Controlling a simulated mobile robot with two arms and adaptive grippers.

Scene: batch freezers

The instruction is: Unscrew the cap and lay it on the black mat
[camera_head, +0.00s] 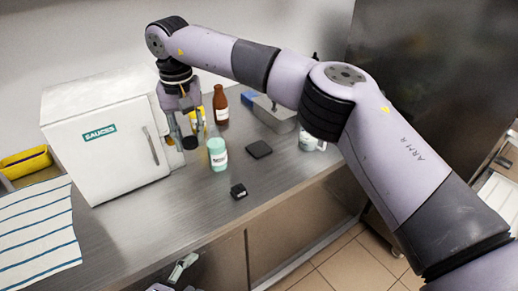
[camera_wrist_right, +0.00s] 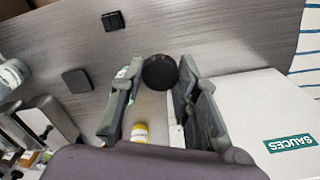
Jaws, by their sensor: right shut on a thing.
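My right gripper (camera_head: 188,140) hangs over the counter in front of the white box, its fingers pointing down. It is shut on a round black cap (camera_wrist_right: 160,72), which shows between the fingertips in the right wrist view. In the head view the cap (camera_head: 189,143) is apart from the pale mint jar (camera_head: 217,155), which stands upright to its right. The square black mat (camera_head: 258,149) lies bare right of the jar; it also shows in the right wrist view (camera_wrist_right: 76,80). Part of my left gripper (camera_head: 183,268) shows low at the bottom edge; its jaws are unclear.
A brown bottle (camera_head: 220,104) and a yellow container (camera_wrist_right: 140,132) stand behind the jar. The white SAUCES box (camera_head: 105,145) is at left. A small black object (camera_head: 238,191) lies near the front edge.

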